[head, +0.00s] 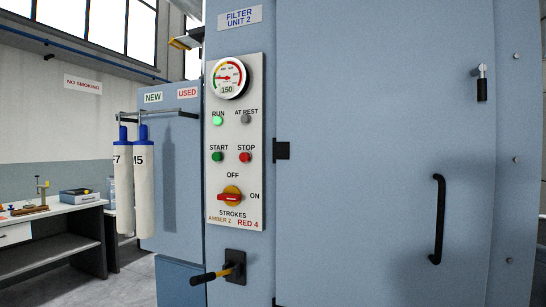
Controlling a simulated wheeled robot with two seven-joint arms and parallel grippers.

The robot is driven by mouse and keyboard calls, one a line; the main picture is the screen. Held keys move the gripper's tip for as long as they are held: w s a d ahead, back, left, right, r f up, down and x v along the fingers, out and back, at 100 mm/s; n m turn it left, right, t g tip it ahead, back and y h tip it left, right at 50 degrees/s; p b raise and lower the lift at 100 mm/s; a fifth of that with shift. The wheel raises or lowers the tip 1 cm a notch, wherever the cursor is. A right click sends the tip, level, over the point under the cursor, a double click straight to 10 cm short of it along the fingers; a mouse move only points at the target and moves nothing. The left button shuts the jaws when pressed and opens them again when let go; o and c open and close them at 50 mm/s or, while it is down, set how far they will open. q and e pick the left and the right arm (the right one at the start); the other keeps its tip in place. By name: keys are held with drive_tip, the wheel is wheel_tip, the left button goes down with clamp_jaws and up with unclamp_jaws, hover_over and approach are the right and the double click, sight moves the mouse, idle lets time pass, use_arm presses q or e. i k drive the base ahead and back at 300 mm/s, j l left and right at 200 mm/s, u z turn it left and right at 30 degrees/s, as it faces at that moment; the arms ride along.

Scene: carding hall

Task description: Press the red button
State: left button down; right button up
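The red button (244,157) sits under the label STOP on the light control panel (256,190) of a blue cabinet marked FILTER UNIT 2. The green START button (217,157) is just to its left. Above them, the green RUN lamp (218,120) is lit and the grey AT REST lamp (245,119) looks dark. Below is a red rotary switch on a yellow base (231,196), with OFF above and ON to the right. A round gauge (228,78) reading 150 is at the panel's top. Neither of my grippers is in view.
A lever with a black grip (203,278) juts out below the panel. A cabinet door with a black handle (437,220) fills the right. White filter sleeves (144,190) hang from a rail at left, beside a workbench (50,217). Nothing blocks the panel's front.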

sight(244, 157)
drive_tip(key=i+l, duration=1)
drive_tip(key=i, duration=0.2)
